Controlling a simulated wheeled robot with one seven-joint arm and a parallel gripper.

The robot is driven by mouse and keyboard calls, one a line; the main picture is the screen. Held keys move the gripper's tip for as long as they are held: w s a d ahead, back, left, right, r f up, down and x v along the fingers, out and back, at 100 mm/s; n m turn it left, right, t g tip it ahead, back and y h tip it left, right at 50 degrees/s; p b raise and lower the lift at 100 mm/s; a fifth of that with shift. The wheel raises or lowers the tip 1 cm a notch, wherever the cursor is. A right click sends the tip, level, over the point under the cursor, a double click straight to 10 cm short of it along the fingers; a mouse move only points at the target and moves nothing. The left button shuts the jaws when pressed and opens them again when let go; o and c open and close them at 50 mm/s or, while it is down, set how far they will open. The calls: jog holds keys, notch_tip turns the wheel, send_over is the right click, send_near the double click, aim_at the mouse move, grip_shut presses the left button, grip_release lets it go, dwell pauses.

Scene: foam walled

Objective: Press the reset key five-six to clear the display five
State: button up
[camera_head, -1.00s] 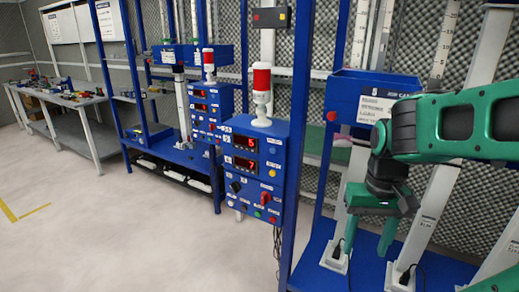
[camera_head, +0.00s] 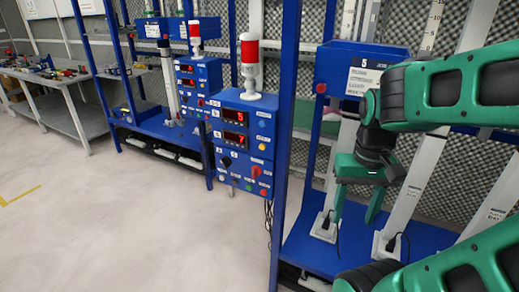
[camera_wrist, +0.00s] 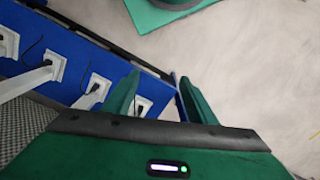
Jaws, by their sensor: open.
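The blue control box (camera_head: 222,160) stands left of centre in the head view, with a red and white beacon (camera_head: 249,65) on top. Its upper display (camera_head: 246,117) seems to read a red 5 and its lower display (camera_head: 234,140) a red 7. Small buttons and knobs sit on its front, including a red button (camera_head: 255,171). Their labels are too small to read, so I cannot tell which is key five-six. My gripper (camera_head: 357,207) is open and empty, right of the box beyond a blue post. Its open fingers also show in the wrist view (camera_wrist: 158,97).
The blue post (camera_head: 287,130) stands between my gripper and the control box. A blue rack with a sign (camera_head: 365,78) and white slanted columns is behind my gripper. A second control box (camera_head: 198,80) stands farther back. Open floor (camera_head: 130,230) lies at left.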

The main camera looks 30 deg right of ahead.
grip_shut()
dwell(1.5)
